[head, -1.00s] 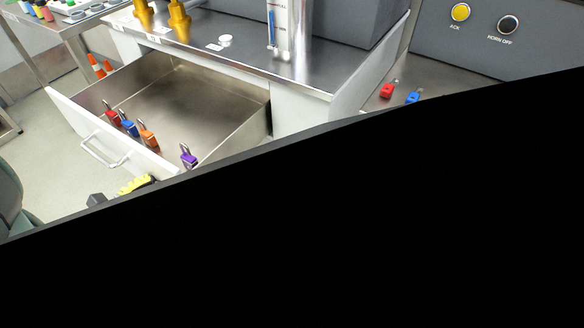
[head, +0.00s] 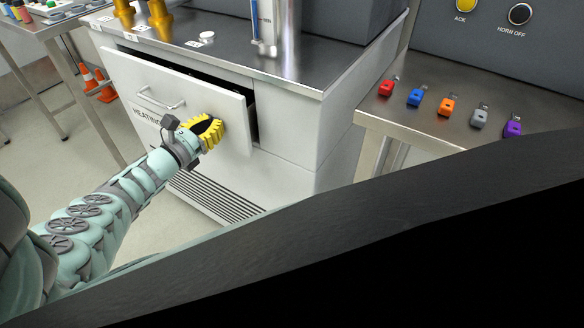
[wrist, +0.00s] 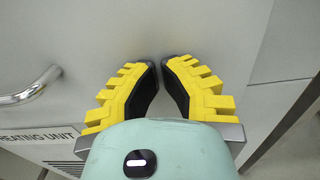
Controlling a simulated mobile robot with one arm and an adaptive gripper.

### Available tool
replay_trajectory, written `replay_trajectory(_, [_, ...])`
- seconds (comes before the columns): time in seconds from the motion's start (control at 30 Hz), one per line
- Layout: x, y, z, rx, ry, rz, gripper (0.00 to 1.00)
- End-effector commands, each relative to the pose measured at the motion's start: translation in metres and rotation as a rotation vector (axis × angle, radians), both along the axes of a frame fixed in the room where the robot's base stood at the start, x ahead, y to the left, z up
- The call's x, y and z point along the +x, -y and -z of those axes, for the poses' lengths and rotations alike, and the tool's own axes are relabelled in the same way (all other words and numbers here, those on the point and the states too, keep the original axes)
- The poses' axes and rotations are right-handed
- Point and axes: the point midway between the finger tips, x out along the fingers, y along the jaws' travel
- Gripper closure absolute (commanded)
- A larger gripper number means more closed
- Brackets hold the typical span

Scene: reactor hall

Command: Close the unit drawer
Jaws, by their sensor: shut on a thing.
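The unit drawer (head: 190,92) has a white front labelled "HEATING UNIT" and a bar handle (head: 160,98). It stands partly out of its cabinet, with a dark gap along its top and right side. My gripper (head: 217,128), with yellow ridged fingers, is at the front panel's right part, to the right of the handle. In the wrist view, its fingertips (wrist: 161,60) are close together against the plain panel (wrist: 150,25), with a narrow gap between them. The handle (wrist: 32,88) is at the left, outside the fingers. The drawer's inside is mostly hidden.
A steel side table (head: 440,125) at the right holds several coloured padlocks. Orange cones (head: 98,82) stand on the floor at left. A dark slab covers the lower right.

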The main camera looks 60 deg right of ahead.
Motion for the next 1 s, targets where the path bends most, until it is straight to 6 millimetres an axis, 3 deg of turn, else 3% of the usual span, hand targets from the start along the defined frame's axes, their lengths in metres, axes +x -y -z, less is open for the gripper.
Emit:
replay_trajectory(0.1, [-0.002, 0.019, 0.005, 0.0, 0.002, 0.006, 1.0])
replay_trajectory(0.33, [-0.002, 0.035, 0.002, 0.001, -0.002, 0.006, 1.0])
replay_trajectory(1.0, [-0.002, 0.033, -0.003, 0.004, -0.003, 0.002, 1.0])
